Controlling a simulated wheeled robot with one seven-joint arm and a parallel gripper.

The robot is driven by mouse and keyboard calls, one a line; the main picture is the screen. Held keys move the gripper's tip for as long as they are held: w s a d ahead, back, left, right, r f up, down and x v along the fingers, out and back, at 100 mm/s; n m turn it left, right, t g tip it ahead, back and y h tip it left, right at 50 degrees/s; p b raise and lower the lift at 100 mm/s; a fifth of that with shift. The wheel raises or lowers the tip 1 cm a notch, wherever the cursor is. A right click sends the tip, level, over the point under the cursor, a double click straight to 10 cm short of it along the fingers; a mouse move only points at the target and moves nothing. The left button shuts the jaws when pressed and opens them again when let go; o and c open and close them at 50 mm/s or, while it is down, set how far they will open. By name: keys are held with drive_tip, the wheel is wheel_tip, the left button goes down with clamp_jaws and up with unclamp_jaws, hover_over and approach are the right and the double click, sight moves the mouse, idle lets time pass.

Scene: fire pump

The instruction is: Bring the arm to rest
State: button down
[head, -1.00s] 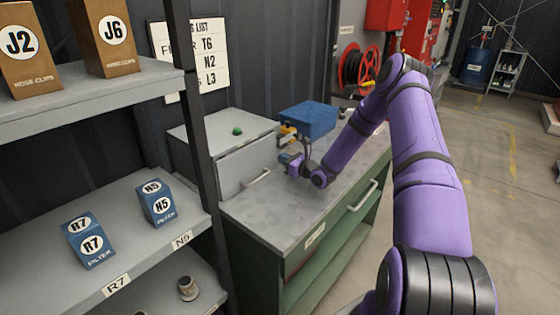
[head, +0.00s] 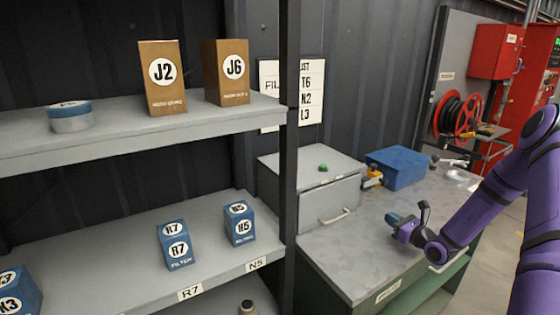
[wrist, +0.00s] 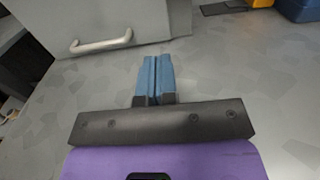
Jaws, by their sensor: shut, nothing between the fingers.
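My purple arm (head: 495,190) reaches in from the right of the head view over the grey-topped workbench (head: 345,262). My gripper (head: 388,217) is above the bench top, to the right of the grey metal box with a handle. In the wrist view its two blue fingers (wrist: 155,68) lie side by side, shut with nothing between them. The bench surface shows beneath and beyond them. The gripper is apart from the grey box (head: 310,190).
A blue bin (head: 397,167) stands on the bench behind my gripper. A shelf rack (head: 110,232) at left holds blue filter boxes (head: 175,244) and brown boxes (head: 162,77). A hose reel (head: 458,117) and red cabinets (head: 497,52) are at the back right.

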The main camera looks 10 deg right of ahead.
drive_tip(key=s+a+r+n+g+y, duration=0.3)
drive_tip(key=s+a+r+n+g, duration=0.35)
drive_tip(key=a+r+n, duration=0.45)
drive_tip(key=s+a+r+n+g+y, duration=0.2)
drive_tip(key=s+a+r+n+g, duration=0.45)
drive_tip(key=a+r, duration=0.5)
drive_tip(key=s+r+n+h, duration=0.5)
drive_tip(key=s+r+n, duration=0.2)
drive_tip(key=s, duration=0.5)
drive_tip(key=s+r+n+t+h, duration=0.1)
drive_tip(key=s+r+n+h, duration=0.5)
drive_tip(key=s, duration=0.6)
drive_tip(key=shift+d+r+n, duration=0.45)
drive_tip(key=shift+r+n, duration=0.1)
drive_tip(key=shift+n, duration=0.1)
